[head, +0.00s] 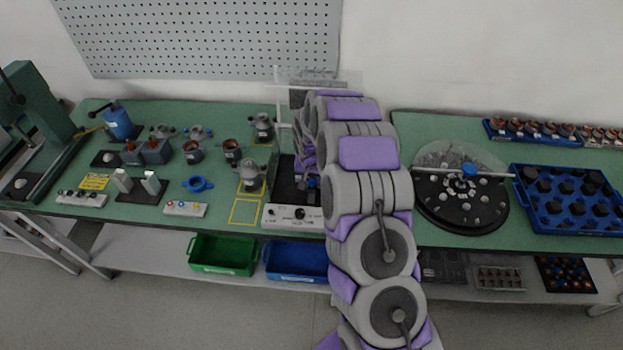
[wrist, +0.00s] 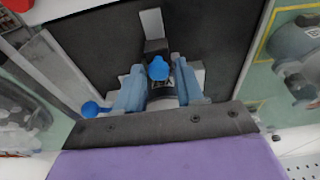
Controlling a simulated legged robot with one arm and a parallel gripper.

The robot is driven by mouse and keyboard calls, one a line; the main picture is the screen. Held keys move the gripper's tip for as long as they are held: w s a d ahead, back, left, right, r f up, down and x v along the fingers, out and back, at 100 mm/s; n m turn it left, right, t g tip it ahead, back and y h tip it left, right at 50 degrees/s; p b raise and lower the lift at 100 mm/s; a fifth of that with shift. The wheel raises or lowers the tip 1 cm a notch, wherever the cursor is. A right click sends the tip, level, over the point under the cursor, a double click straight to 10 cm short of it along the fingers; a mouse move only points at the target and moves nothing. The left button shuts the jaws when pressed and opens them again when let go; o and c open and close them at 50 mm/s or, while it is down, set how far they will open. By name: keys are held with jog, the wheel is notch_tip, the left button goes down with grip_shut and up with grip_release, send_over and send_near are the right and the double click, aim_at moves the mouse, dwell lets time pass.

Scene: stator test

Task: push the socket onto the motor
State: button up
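In the wrist view, my gripper (wrist: 158,85) has its two blue-grey fingers apart over the black base (wrist: 215,35) of the test stand. A blue knob (wrist: 158,68) shows between the fingertips, with a dark part with a pale metal rim below it. I cannot tell whether the fingers touch or grip these parts. A second blue knob (wrist: 92,108) is left of the left finger. I cannot make out the socket or the motor clearly. In the head view my arm covers much of the stand; its pale control box (head: 292,216) shows in front.
Motors (head: 250,173) and small fixtures stand left of the stand. A yellow-outlined square (head: 245,211) on the green bench is empty. A round black turntable (head: 460,212) and a blue tray (head: 565,218) of dark parts are at the right. A clear panel stands behind the stand.

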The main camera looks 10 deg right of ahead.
jog(key=shift+r, duration=0.1)
dwell(0.3)
jog(key=shift+s+a+r+p, duration=0.1)
jog(key=shift+s+r+p, duration=0.1)
jog(key=shift+r, duration=0.75)
jog(key=shift+s+r+p, duration=0.15)
jog(key=shift+r+p, duration=0.05)
jog(key=shift+r, duration=0.75)
jog(key=shift+s+a+r+p, duration=0.1)
jog(key=shift+s+r+p, duration=0.1)
jog(key=shift+r, duration=0.75)
jog(key=shift+r, duration=0.1)
jog(key=s+r+n+g, duration=0.1)
jog(key=s+r, duration=0.5)
jog(key=s, duration=0.4)
jog(key=s+a+r+n+g, duration=0.1)
jog(key=s+r, duration=0.6)
jog(key=s, duration=0.3)
jog(key=s+r+n+g, duration=0.1)
jog(key=s+r, duration=0.5)
jog(key=s, duration=0.4)
jog(key=s+r+b, duration=0.1)
jog(key=s, duration=1.4)
jog(key=shift+s+n+g+y, duration=0.3)
jog(key=shift+s+g, duration=0.1)
